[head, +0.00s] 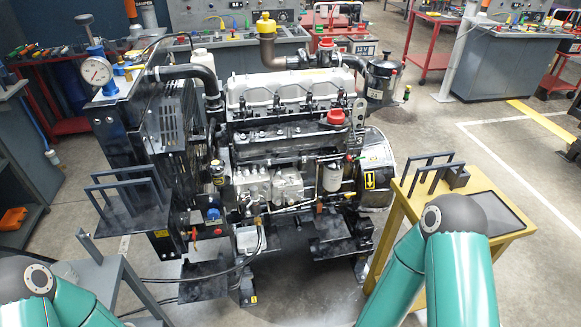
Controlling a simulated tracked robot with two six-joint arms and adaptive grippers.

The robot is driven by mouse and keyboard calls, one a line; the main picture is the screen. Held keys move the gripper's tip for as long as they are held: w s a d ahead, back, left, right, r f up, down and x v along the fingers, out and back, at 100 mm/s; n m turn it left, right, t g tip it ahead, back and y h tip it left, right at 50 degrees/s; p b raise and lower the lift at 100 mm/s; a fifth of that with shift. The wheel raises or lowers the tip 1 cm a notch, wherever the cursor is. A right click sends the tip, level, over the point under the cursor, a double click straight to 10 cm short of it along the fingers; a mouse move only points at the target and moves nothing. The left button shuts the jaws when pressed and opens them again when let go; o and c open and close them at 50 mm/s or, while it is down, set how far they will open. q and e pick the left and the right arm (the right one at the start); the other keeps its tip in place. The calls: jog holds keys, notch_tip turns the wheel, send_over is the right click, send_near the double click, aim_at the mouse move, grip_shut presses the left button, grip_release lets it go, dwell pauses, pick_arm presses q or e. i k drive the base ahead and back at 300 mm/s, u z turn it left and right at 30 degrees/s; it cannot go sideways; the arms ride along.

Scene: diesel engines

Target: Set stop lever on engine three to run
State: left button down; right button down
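A diesel engine (290,95) stands on a dark stand in the middle of the head view, with a pale ribbed cover on top. A plate with the number 3 (360,139) shows at its right end. The fuel pump block (272,187) sits on its near side. Small levers and rods show around the pump, but I cannot tell which is the stop lever or how it is set. My arms show only as teal links at the bottom left and bottom right. Both grippers are out of view.
A yellow table (512,240) with dark frames and a black tray stands at the right. A dark shelf (130,222) with similar frames juts out at the left, near the radiator (170,125). Hoses (215,270) hang in front. Open floor lies behind the yellow table.

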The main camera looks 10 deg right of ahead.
aim_at(278, 172)
jog(key=i, duration=1)
jog(key=z, duration=0.05)
